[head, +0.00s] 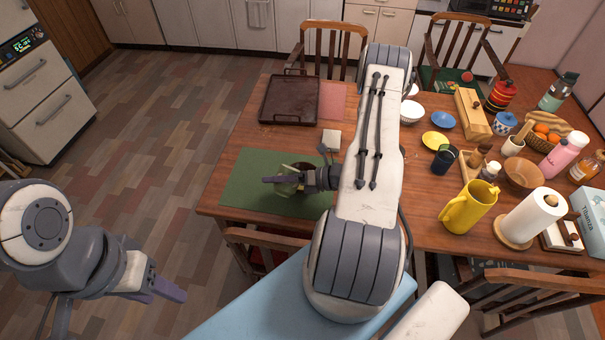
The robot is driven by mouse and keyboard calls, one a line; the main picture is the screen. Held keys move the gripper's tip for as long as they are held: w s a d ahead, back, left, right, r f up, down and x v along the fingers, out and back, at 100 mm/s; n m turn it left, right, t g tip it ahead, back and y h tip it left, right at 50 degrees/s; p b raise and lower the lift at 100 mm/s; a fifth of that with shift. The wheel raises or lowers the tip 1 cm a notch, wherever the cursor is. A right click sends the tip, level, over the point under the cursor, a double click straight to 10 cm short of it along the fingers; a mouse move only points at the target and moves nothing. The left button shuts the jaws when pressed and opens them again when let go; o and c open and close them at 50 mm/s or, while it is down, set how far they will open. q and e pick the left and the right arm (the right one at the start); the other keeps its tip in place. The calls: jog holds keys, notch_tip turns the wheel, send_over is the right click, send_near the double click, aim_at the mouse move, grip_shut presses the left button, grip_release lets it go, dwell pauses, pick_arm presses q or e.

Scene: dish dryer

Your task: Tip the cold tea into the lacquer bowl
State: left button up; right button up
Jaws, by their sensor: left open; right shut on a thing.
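My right gripper (278,181) is shut on a pale green cup (287,189) over the green mat (244,184) at the table's near left. The cup seems tilted, but the gripper covers much of it. A dark brown rim (303,166) shows just behind the gripper; I cannot tell whether it is the lacquer bowl. No tea can be made out. My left gripper (160,289) is open and empty, off the table at the lower left.
A dark tray (290,99), a pink mat (332,101) and a small pale block (331,139) lie beyond the green mat. A yellow pitcher (468,207), a brown bowl (523,173) and a paper roll (534,216) crowd the right side. Chairs surround the table.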

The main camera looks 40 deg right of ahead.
jog(key=shift+f+n, duration=0.3)
jog(key=shift+a+r+n+h+p, duration=0.1)
jog(key=shift+r+n+h+p, duration=0.2)
jog(key=shift+r+h+p, duration=0.15)
jog(key=shift+a+r+n, duration=0.1)
jog(key=shift+r+n, duration=0.05)
jog(key=shift+n, duration=0.15)
jog(key=shift+s+a+f+h+b, duration=0.15)
jog(key=shift+a+f+h+b, duration=0.15)
jog(key=shift+f+h, duration=0.1)
jog(key=shift+s+a+f+n+h+b, duration=0.3)
jog(key=shift+a+f+n+h+b, duration=0.4)
jog(key=shift+a+n+b, duration=0.25)
jog(key=shift+n+t+h, duration=0.4)
jog(key=shift+n+h, duration=0.15)
jog(key=shift+n, duration=0.2)
jog(key=f+b, duration=0.1)
jog(key=f, duration=0.1)
jog(key=f+b, duration=0.1)
jog(key=b, duration=0.1)
jog(key=f+b, duration=0.2)
jog(key=shift+s+a+f, duration=0.15)
jog(key=shift+a+f, duration=0.2)
jog(key=shift+a, duration=0.05)
jog(key=shift+a+r, duration=0.1)
jog(key=shift+a, duration=0.05)
jog(key=shift+s+a+n+h+b, duration=0.15)
jog(key=shift+a+n+h+b, duration=0.05)
jog(key=shift+n+h+b, duration=0.35)
